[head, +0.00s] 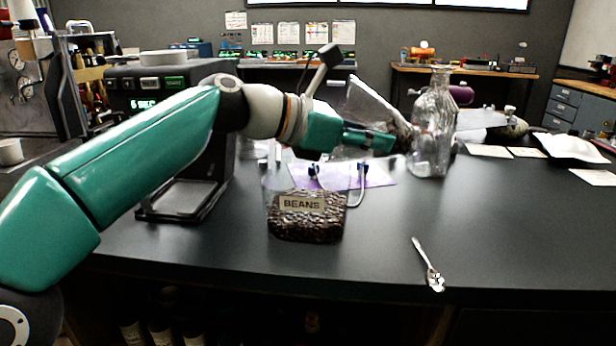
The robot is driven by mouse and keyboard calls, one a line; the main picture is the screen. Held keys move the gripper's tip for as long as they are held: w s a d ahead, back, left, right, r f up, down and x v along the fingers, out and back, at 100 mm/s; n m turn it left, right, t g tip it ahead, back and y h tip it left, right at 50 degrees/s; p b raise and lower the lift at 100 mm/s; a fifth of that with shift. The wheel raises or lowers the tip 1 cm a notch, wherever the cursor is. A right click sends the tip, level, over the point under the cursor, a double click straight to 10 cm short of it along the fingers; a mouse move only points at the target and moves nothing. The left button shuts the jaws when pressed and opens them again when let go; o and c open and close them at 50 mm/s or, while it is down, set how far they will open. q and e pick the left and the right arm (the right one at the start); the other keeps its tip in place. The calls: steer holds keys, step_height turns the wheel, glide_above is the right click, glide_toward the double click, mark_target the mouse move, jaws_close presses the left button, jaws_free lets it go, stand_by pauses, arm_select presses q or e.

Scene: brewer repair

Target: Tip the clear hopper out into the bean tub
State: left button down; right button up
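The clear hopper (370,103) is a see-through, flared container. It is held in the air, tipped on its side, with dark beans showing near its right end. My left gripper (388,142) reaches in from the left and appears shut on the hopper; the clear walls blur where the fingertips meet it. The bean tub (306,217) is a clear tub labelled BEANS, filled with dark beans. It stands upright on the black counter, below and to the left of the hopper. My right gripper is not in view.
A glass carafe (433,130) stands close to the right of the hopper. A purple mat (375,174) lies behind the tub. A black brewer or grinder (185,150) stands at left behind my arm. A spoon (430,268) lies at the front right. The right counter is mostly clear.

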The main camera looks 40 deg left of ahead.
arm_select(q)
steer(key=shift+a, duration=0.2)
steer(key=shift+s+a+r+b, duration=0.15)
steer(key=shift+s+b, duration=0.05)
steer(key=shift+b, duration=0.2)
steer(key=shift+a, duration=0.15)
steer(key=shift+s+a+r+t+h+b, duration=0.2)
steer(key=shift+s+t+h+b, duration=0.1)
steer(key=shift+t+b, duration=0.15)
steer(key=shift+w+a, duration=0.1)
